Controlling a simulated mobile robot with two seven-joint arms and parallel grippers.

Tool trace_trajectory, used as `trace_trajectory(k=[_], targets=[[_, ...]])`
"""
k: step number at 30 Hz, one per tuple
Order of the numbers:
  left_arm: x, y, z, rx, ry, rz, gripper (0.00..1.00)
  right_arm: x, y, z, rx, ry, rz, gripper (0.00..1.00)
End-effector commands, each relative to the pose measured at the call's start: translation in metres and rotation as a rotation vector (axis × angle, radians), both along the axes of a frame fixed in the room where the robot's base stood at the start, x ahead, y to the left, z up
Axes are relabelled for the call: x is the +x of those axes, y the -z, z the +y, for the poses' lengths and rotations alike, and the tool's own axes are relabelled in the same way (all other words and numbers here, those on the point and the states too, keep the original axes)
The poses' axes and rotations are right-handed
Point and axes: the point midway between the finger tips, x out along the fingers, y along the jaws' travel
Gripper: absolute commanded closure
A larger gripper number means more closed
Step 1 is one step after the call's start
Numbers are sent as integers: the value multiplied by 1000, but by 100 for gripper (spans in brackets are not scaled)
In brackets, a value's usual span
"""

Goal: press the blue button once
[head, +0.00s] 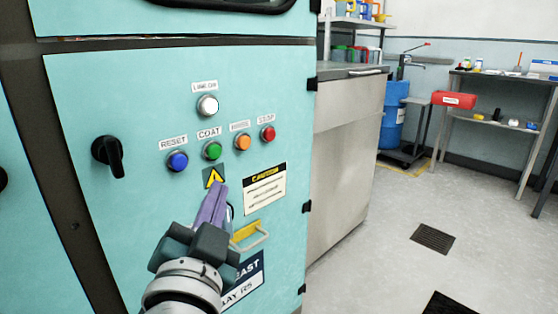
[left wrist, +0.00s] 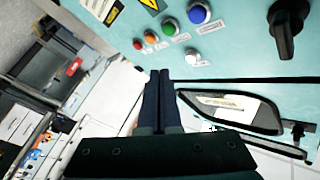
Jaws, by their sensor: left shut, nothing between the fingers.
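The blue button (head: 178,161) sits on the teal cabinet panel under a "RESET" label, at the left end of a row with the green button (head: 212,150), orange button (head: 242,142) and red button (head: 268,133). My left gripper (head: 217,190) is shut and empty, below and to the right of the blue button in the head view, near the yellow warning triangle. In the left wrist view, the shut fingers (left wrist: 159,75) point toward the panel, and the blue button (left wrist: 199,14) is at the top, beyond them. My right gripper is not in view.
A white lamp (head: 207,105) is above the row. A black rotary knob (head: 108,156) is to the left. A handle (head: 250,239) and a caution label (head: 265,188) are near my left gripper. A bench and clear floor lie to the right.

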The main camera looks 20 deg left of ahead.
Motion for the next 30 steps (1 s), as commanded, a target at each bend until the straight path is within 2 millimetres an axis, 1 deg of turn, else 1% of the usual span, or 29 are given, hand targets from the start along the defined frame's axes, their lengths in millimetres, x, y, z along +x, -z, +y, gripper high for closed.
trace_trajectory(k=[5,8,11,18,21,27,30], targets=[[1,0,2,0,1,0,100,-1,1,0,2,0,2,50],[3,1,8,2,1,-1,100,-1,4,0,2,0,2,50],[8,1,18,3,2,-2,100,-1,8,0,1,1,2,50],[21,2,50,3,1,-4,100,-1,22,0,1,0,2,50],[26,0,62,3,1,-2,100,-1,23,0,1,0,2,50],[32,0,77,1,2,-1,100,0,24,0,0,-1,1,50],[34,0,80,1,2,-1,100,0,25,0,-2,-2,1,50]])
